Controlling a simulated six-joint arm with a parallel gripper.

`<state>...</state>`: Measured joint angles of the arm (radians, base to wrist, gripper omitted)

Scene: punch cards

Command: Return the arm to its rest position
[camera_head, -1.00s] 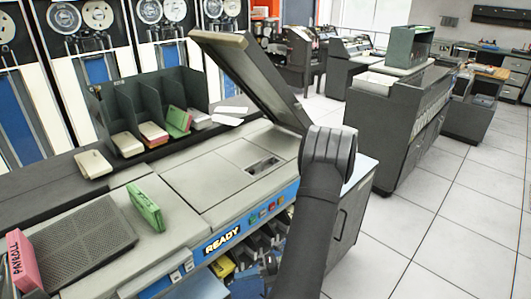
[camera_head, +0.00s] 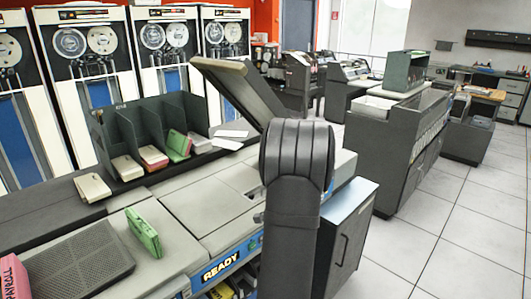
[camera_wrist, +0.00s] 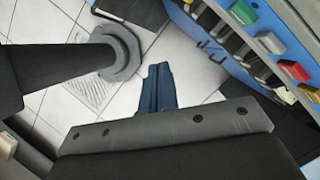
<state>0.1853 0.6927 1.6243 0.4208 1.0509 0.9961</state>
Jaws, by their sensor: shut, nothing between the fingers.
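My gripper (camera_wrist: 158,88) shows in the wrist view as two blue fingers held together, with nothing between them. It points over the white tiled floor (camera_wrist: 65,25), beside the machine's blue button panel. In the head view my dark arm rises in front of the card machine (camera_head: 208,210); its thick grey joint is at the top, and my gripper is hidden from that camera.
The green card deck (camera_head: 143,233) lies on the machine, and a pink PAYROLL deck (camera_head: 12,278) lies at lower left. A divided rack (camera_head: 118,128) holds card decks. A raised dark lid (camera_head: 240,92) stands behind my arm. Floor at right (camera_head: 440,230) is clear.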

